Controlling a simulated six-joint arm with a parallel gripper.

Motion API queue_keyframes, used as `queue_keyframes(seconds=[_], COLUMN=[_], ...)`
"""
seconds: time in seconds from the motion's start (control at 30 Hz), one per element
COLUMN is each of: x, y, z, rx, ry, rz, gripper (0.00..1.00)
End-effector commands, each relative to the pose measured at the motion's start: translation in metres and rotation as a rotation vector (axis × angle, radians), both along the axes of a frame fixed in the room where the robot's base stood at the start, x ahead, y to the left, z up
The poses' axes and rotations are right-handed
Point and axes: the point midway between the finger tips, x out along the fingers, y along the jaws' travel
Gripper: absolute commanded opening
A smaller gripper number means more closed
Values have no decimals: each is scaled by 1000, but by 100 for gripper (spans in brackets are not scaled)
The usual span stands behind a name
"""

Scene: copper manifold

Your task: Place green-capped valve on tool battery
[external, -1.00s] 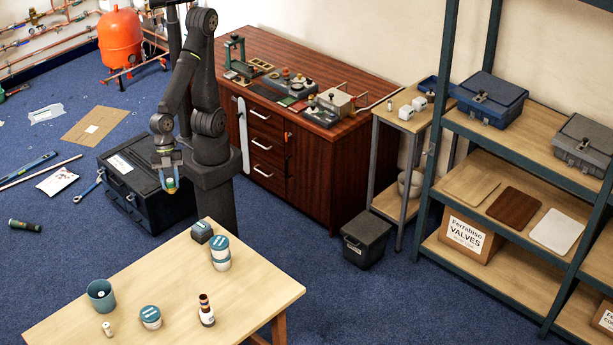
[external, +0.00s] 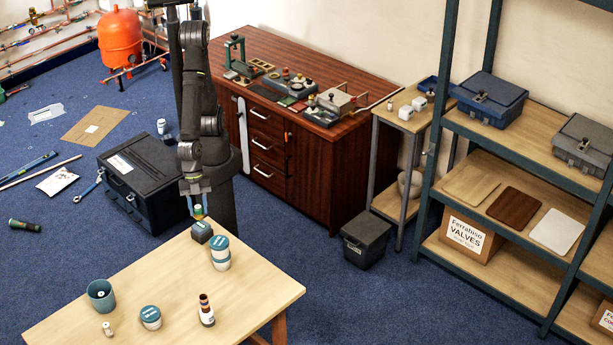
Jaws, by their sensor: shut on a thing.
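My gripper (external: 197,203) is shut on the small green-capped valve (external: 198,211) and points down at the far corner of the wooden table. The dark tool battery (external: 202,232) sits on that corner. The valve is directly above the battery in the picture, very close to its top. I cannot tell whether the two touch. The fingers hide part of the valve, and its fine details are too small to make out.
Next to the battery on the table (external: 255,293) are stacked teal-and-white tins (external: 220,253). A teal cup (external: 101,294), another tin (external: 151,317), a small pale piece (external: 107,328) and a ringed cone (external: 206,310) stand nearer. A black toolbox (external: 150,180) is on the floor behind.

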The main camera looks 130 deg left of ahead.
Motion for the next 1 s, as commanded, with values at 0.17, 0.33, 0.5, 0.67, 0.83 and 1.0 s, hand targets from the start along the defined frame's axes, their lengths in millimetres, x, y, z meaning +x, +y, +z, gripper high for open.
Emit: queue_keyframes(seconds=[0.17, 0.33, 0.5, 0.67, 0.83, 1.0], x=[-1, -1, -1, -1, -1, -1], y=[0, 0, 0, 0, 0, 0], z=[-23, -34, -35, -36, -38, -38], rx=[4, 2, 1, 1, 1, 1], ry=[2, 2, 2, 1, 1, 1], rz=[-2, -1, -1, -1, -1, -1], gripper=[10, 10, 10, 10, 53, 57])
